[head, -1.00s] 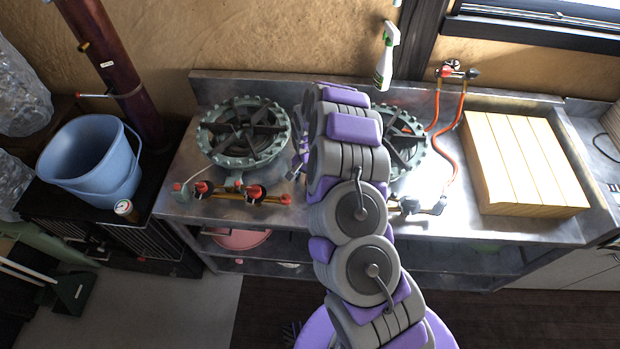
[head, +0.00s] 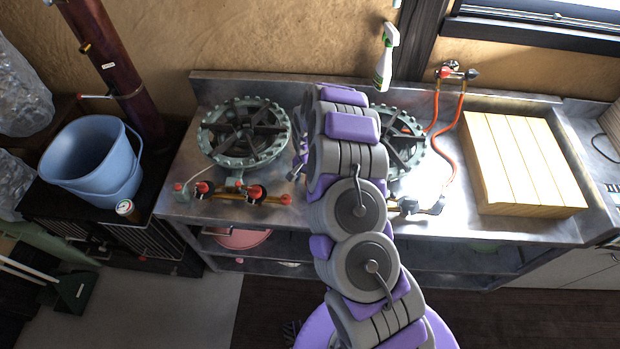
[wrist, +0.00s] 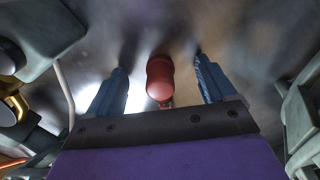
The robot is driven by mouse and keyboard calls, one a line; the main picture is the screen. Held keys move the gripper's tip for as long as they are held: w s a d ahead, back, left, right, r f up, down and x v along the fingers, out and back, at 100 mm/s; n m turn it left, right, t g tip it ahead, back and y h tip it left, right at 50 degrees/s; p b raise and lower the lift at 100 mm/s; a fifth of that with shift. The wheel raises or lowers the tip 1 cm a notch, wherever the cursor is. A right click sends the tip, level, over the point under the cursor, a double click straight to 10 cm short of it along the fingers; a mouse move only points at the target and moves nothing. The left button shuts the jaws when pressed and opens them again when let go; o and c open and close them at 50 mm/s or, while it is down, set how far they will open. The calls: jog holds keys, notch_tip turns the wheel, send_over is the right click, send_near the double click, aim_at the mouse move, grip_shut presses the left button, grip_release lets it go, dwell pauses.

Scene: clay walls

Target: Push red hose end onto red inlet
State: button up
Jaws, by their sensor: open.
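In the wrist view a red, rounded, cylinder-like piece (wrist: 160,78) lies between the two blue fingers of my gripper (wrist: 160,64). The fingers are open, with a gap on each side of it. I cannot tell for sure whether it is the red hose end. In the head view my arm hides most of the gripper and the counter between the two burners. A red-tipped end (head: 286,199), possibly the red inlet, is on the brass pipe in front of the left burner (head: 245,135). Orange-red hoses (head: 446,145) run down from the wall valve toward the right burner.
The right burner (head: 405,145) is partly behind my arm. A wooden block (head: 525,160) stands on the right of the metal counter. A spray bottle (head: 386,60) is at the back. A blue bucket (head: 85,160) and a small can (head: 126,210) stand at the left.

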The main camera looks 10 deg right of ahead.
jog(key=shift+c, duration=0.5)
grip_shut()
dwell(0.4)
jog(key=shift+r, duration=0.25)
jog(key=shift+r+p, duration=1.55)
jog(key=shift+r, duration=1.25)
